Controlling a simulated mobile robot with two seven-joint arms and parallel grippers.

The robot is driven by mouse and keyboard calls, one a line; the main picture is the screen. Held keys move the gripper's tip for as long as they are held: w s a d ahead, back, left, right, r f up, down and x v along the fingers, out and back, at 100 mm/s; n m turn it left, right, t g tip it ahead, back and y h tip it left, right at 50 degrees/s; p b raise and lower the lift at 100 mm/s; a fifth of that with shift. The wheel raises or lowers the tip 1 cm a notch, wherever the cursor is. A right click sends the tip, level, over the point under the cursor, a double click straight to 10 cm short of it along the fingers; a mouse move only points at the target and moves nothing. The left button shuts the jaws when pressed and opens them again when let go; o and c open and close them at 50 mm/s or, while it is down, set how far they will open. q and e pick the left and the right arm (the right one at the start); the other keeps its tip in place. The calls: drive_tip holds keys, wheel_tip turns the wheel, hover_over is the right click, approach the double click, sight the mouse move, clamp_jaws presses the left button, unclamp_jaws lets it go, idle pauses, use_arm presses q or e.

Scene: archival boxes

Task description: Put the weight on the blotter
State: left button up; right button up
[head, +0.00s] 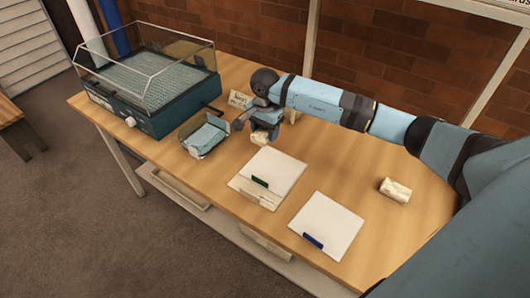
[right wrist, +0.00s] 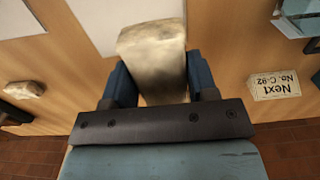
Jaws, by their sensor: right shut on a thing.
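My right gripper (head: 264,127) is shut on a cream, stone-like weight (head: 259,138), behind the white sheet with the green tab. In the right wrist view the weight (right wrist: 152,55) sits between the two blue fingers (right wrist: 160,85). The picture does not clearly show whether it touches the table. Two white square sheets lie on the table: one with a green tab (head: 273,168) and one with a blue tab (head: 327,224). Which is the blotter I cannot tell. A second cream weight (head: 395,190) lies at the right. My left gripper is not in view.
A teal machine with a clear cover (head: 150,75) stands at the left end of the table (head: 230,225). A clear tray with blue contents (head: 205,135) is beside my gripper. A small card (head: 240,99) stands behind. A small pale piece (head: 262,198) lies at the green-tabbed sheet's front.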

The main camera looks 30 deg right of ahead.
sight(265, 159)
wheel_tip(265, 159, down, 10)
drive_tip(key=shift+r, duration=0.25)
drive_tip(key=shift+f, duration=0.1)
drive_tip(key=shift+f, duration=0.15)
drive_tip(key=o, duration=1.2)
drive_tip(key=shift+r+p, duration=0.3)
drive_tip(key=shift+r, duration=0.05)
wheel_tip(265, 159, up, 12)
drive_tip(key=shift+f+b, duration=0.1)
drive_tip(key=shift+b, duration=0.45)
